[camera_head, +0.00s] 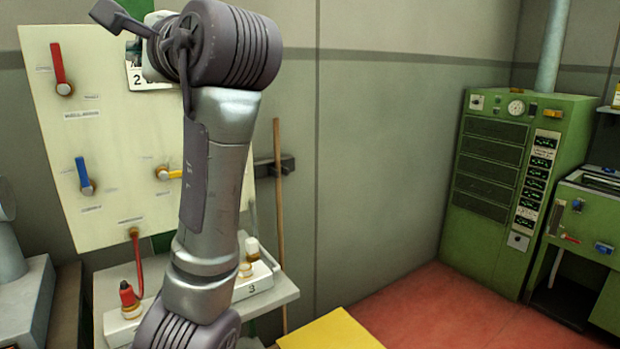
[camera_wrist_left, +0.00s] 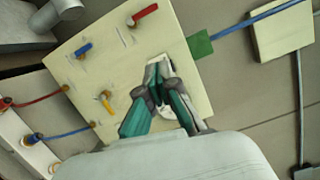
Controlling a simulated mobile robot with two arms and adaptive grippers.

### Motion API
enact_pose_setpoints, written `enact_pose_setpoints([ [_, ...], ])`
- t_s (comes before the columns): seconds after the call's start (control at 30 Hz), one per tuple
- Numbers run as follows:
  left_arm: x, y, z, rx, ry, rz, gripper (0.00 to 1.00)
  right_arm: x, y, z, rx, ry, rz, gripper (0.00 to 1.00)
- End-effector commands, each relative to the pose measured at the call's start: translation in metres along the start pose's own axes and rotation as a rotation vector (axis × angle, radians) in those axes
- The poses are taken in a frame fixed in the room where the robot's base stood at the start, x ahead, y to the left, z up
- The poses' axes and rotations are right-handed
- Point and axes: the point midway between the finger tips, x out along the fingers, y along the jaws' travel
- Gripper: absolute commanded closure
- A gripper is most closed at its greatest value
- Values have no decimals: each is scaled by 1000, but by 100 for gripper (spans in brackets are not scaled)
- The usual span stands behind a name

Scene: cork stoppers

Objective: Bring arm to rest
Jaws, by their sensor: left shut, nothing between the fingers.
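My left arm (camera_head: 215,160) rises through the left half of the head view, in front of a pale panel. Its gripper is mostly hidden behind the top joint in that view. In the left wrist view my left gripper (camera_wrist_left: 158,72) shows its teal and grey fingers drawn together, with nothing between them. The fingers appear in front of the pale panel (camera_wrist_left: 90,75); their distance from it cannot be told. My right gripper is in neither view.
The panel (camera_head: 85,140) carries red, blue and yellow levers. Below it, a small shelf (camera_head: 285,285) holds a white block with a red stopper-like piece (camera_head: 127,294) and a pale one (camera_head: 252,247). A green cabinet (camera_head: 490,170) stands right; red floor (camera_head: 430,300) lies open before it.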

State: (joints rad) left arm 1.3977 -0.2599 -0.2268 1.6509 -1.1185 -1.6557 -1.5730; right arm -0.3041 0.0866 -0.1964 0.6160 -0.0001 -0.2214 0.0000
Motion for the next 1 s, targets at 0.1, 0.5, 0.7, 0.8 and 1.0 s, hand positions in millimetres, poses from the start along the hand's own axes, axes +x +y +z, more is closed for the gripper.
enact_pose_setpoints([
  [0.1,4,11,-5,-7,12,12,100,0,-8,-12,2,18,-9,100],
  [0.5,26,76,-34,-61,83,91,100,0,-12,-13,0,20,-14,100],
  [0.7,40,143,-56,-118,140,177,100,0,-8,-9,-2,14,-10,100],
  [0.8,46,190,-66,-158,172,241,100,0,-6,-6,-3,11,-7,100],
  [1.0,39,333,-80,-288,238,452,100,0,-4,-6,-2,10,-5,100],
])
